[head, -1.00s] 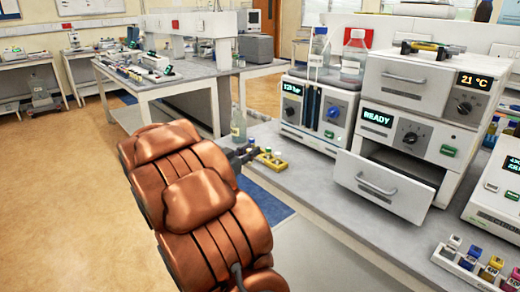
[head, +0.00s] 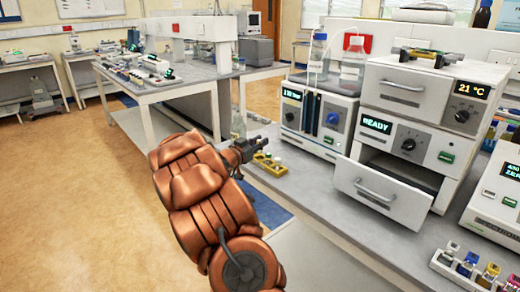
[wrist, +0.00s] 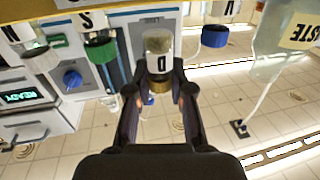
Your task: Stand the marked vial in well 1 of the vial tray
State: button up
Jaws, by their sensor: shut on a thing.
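My gripper (wrist: 158,92) is shut on a clear vial (wrist: 158,62) with a white label lettered D and a gold-brown cap. The wrist picture appears upside down, so the cap points down in it. In the head view my gripper (head: 250,148) is by the yellow vial tray (head: 268,165) on the bench; the held vial is hard to make out there. The tray's yellow edge (wrist: 75,8) shows at the top of the wrist view. Vials with a green cap (wrist: 100,50) and a blue cap (wrist: 214,36) are on either side of the held vial. Well 1 cannot be identified.
A clear bottle (head: 238,124) stands behind my gripper. To the right are a pump unit (head: 318,115) and a cabinet with an open drawer (head: 382,190). A rack of coloured vials (head: 465,268) is at the lower right.

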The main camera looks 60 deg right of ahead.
aim_at(260, 150)
jog(key=shift+d+f, duration=0.15)
jog(key=shift+d, duration=0.3)
jog(key=shift+w+a+f+p, duration=0.1)
jog(key=shift+f+p, duration=0.35)
jog(key=shift+f, duration=1)
jog(key=shift+f, duration=0.2)
jog(key=o, duration=0.8)
jog(key=shift+a+b, duration=0.1)
jog(key=shift+b, duration=0.2)
jog(key=shift+w+a+r+b, duration=0.1)
jog(key=shift+a+b, duration=0.1)
jog(key=shift+a, duration=1.05)
jog(key=shift+w+a+r+b, duration=0.1)
jog(key=shift+w+a+b, duration=0.1)
jog(key=shift+a, duration=1.1)
jog(key=shift+w+a+b, duration=0.1)
jog(key=shift+a+b, duration=0.1)
jog(key=shift+a, duration=1.05)
